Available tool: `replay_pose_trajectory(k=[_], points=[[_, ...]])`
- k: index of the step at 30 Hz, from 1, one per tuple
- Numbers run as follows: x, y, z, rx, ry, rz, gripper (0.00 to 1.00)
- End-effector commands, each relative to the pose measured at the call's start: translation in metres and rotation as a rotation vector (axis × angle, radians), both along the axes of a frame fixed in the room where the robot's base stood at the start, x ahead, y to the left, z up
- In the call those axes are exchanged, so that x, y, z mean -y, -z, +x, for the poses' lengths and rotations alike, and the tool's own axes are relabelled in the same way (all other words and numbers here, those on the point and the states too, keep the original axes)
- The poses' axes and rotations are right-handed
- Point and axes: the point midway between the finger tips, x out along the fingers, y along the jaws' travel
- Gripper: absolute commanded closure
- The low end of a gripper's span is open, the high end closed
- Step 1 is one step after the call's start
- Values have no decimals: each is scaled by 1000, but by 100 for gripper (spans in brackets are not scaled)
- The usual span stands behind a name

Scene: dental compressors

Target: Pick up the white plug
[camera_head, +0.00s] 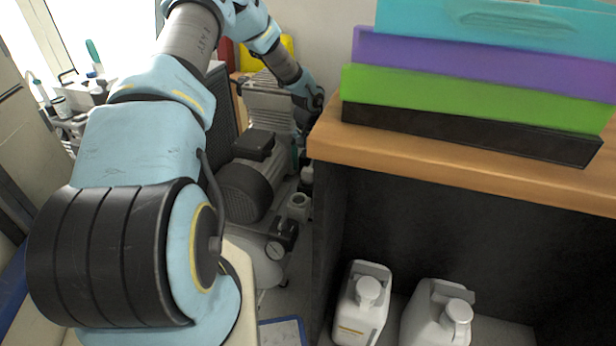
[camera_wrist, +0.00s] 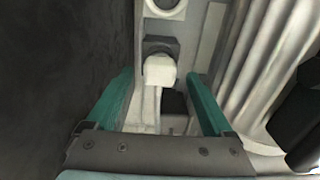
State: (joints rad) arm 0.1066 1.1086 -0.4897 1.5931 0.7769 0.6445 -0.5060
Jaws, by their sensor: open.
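The white plug (camera_wrist: 159,70) shows in the upper middle of the wrist view, with a pale cord or stem running down from it. It sits against a dark square socket (camera_wrist: 161,46) on a light grey panel. My gripper (camera_wrist: 160,77) is open, with one teal finger on each side of the plug and visible gaps between. No contact shows. In the head view my arm reaches down behind the desk corner, and I cannot make out the plug there.
A grey compressor motor (camera_head: 250,185) stands below my arm. A wooden-topped desk (camera_head: 450,165) with stacked coloured boxes is close on the right. White jugs (camera_head: 362,303) stand below it. In the wrist view, a dark wall is left and ribbed grey metal (camera_wrist: 265,62) right.

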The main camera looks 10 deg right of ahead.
Motion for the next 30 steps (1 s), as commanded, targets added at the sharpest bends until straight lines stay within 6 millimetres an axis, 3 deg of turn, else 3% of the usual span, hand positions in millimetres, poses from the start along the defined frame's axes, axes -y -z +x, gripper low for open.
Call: replay_pose_trajectory(k=[5,13,30], points=[[0,20,0,0,0,-1,14],[0,23,0,1,0,0,14],[0,23,0,0,0,0,77]])
